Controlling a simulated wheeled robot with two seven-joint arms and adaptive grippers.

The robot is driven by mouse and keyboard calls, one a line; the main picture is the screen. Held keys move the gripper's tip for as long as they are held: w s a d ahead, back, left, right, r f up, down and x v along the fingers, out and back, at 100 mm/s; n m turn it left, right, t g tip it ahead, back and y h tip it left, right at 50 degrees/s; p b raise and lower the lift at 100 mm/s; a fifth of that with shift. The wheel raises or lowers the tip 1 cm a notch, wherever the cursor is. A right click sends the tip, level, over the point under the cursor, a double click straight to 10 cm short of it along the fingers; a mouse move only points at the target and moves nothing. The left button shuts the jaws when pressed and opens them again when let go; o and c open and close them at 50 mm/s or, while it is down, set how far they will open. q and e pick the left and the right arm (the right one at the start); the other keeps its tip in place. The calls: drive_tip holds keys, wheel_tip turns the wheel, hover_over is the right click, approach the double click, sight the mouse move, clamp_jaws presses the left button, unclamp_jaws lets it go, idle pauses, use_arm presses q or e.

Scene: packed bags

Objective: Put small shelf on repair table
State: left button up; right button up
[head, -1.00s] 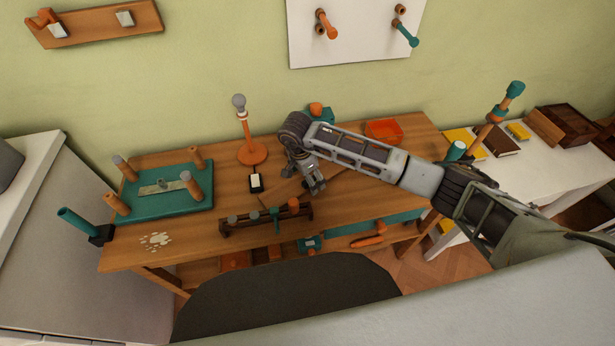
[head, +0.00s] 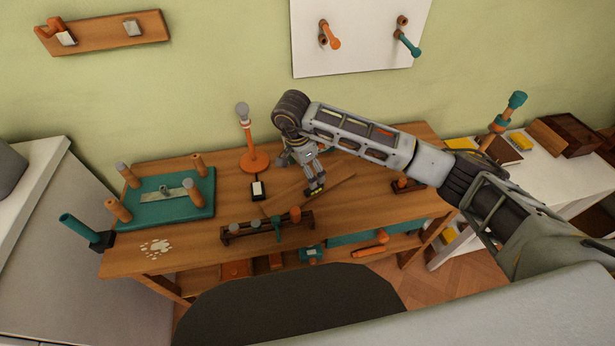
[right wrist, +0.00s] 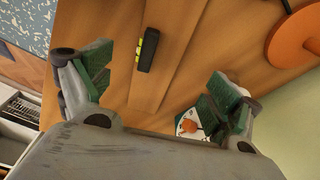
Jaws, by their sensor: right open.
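The wooden repair table (head: 190,238) stands against the green wall. A narrow flat wooden board (head: 338,181) lies on its middle and may be the small shelf; I cannot be sure. In the right wrist view the board (right wrist: 172,75) runs down between my fingers. A small black item with yellow-green bits (right wrist: 147,50) lies on or just beside it. My right gripper (head: 315,182) points down over the board from the right, its fingers hiding part of it. In the right wrist view its green-padded fingers (right wrist: 155,88) are wide apart with nothing between them. My left gripper is not in view.
An orange lamp (head: 254,160) stands behind the board, a peg rack (head: 265,229) in front. An upturned teal stool (head: 165,208) fills the table's left end. A dark chair back (head: 290,305) is in front. A white side table (head: 540,175) stands at right.

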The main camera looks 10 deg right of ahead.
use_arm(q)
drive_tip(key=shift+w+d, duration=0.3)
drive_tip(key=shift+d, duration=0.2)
use_arm(e)
drive_tip(key=shift+s+a+r, duration=0.1)
drive_tip(key=shift+a+r, duration=0.05)
drive_tip(key=shift+r, duration=0.65)
drive_tip(key=shift+s+a+r, duration=0.1)
drive_tip(key=shift+r, duration=0.65)
